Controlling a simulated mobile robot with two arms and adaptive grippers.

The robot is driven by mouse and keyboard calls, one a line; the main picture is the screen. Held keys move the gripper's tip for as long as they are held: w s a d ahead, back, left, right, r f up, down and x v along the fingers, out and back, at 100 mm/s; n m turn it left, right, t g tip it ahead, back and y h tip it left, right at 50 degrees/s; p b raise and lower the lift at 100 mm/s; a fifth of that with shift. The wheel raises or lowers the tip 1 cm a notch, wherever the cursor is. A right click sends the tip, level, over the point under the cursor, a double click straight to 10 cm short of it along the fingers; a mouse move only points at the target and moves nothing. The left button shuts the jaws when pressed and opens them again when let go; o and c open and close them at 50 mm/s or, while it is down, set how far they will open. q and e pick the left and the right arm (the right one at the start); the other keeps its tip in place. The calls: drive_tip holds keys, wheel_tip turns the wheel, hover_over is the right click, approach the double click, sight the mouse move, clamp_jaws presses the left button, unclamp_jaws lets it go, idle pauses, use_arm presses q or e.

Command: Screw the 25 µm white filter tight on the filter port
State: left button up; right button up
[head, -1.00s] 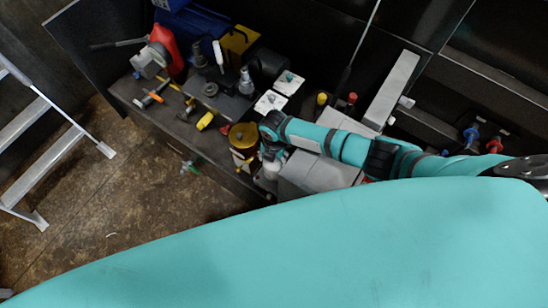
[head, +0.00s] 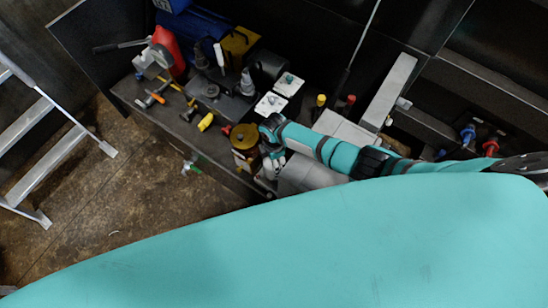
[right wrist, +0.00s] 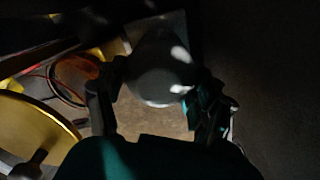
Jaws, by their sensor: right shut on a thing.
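My right gripper (head: 271,163) is at the front edge of the dark bench, beside a brass-coloured round part, and shows small there. In the right wrist view my right gripper (right wrist: 155,100) has one finger on each side of a pale rounded piece, the white filter (right wrist: 158,72), and is shut on it. Most of the filter is in shadow, and its micron marking cannot be read. I cannot make out the filter port or whether the filter touches it. My left gripper is not in view.
The brass-coloured part (head: 243,136) is close left of the gripper. A grey box (head: 308,174) lies under my right arm. Tools, a yellow piece (head: 206,122) and a red container (head: 167,50) crowd the bench. A stepladder (head: 50,165) stands left; the floor between is mostly clear.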

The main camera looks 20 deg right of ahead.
drive_tip(key=m+p, duration=0.1)
drive_tip(key=m, duration=0.1)
drive_tip(key=shift+a+r+m, duration=0.1)
drive_tip(key=shift+m, duration=1.5)
drive_tip(key=o, duration=1.4)
drive_tip(key=shift+f, duration=0.2)
drive_tip(key=shift+c, duration=0.5)
